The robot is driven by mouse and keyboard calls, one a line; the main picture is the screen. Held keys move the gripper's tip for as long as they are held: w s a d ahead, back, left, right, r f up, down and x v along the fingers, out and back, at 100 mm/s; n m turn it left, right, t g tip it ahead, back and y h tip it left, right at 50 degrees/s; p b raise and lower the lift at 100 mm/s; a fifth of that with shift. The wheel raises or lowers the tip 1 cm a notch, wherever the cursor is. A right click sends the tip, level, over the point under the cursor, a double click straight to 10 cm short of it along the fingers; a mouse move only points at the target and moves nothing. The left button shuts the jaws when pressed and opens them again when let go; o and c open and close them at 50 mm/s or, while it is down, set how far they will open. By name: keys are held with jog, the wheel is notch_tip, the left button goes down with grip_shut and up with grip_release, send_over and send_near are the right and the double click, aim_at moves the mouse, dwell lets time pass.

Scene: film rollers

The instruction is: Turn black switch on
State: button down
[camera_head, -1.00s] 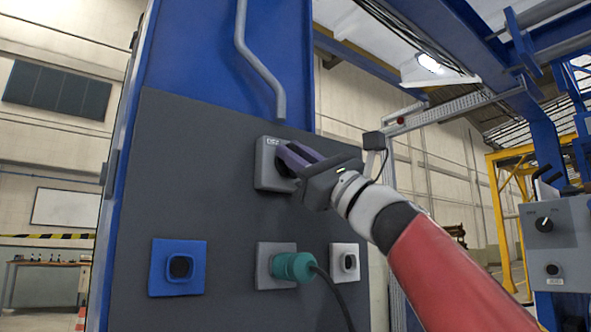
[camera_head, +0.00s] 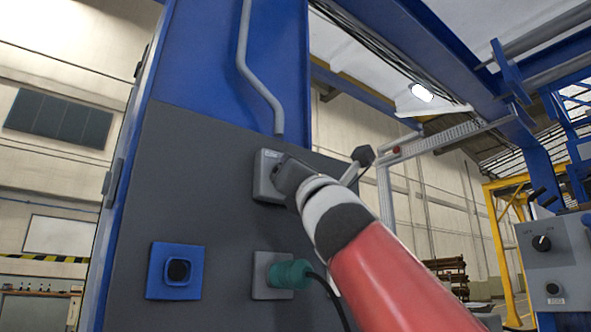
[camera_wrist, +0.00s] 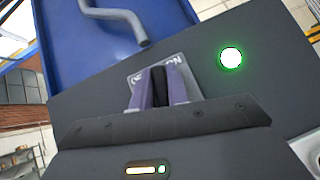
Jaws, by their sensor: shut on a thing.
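The black switch (camera_wrist: 159,78) is a narrow dark knob on a light grey switch box (camera_head: 266,186) mounted on the dark panel. In the wrist view, the two purple fingers of my gripper (camera_wrist: 160,92) stand on either side of the knob and are shut on it. In the head view my gripper (camera_head: 291,178) is against the front of the box, and its body and my arm hide the knob and fingers. Lettering shows on the box beside the fingers. A round green light (camera_wrist: 231,57) glows on the panel beside the box in the wrist view.
Below are a blue socket (camera_head: 177,270) and a grey socket (camera_head: 263,289) with a teal plug (camera_head: 289,274) and black cable. A grey pipe (camera_head: 262,85) ends just above the switch box. Another control box (camera_head: 553,262) stands at the far right.

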jog(key=shift+m+t+h, duration=0.4)
jog(key=shift+m+h, duration=1.9)
jog(key=shift+m, duration=0.2)
jog(key=shift+d+r+m+g+h+p, duration=0.1)
jog(key=shift+m+g+h+p, duration=0.3)
jog(key=shift+m+h, duration=1.05)
jog(key=shift+m+g+h+p, duration=0.3)
jog(key=shift+m+h+p, duration=0.1)
jog(key=shift+m+h, duration=1.05)
jog(key=shift+m, duration=0.5)
jog(key=c, duration=1.4)
grip_release()
jog(key=shift+w, duration=0.1)
jog(key=shift+o, duration=0.2)
jog(key=b+v, duration=0.3)
jog(key=v, duration=0.5)
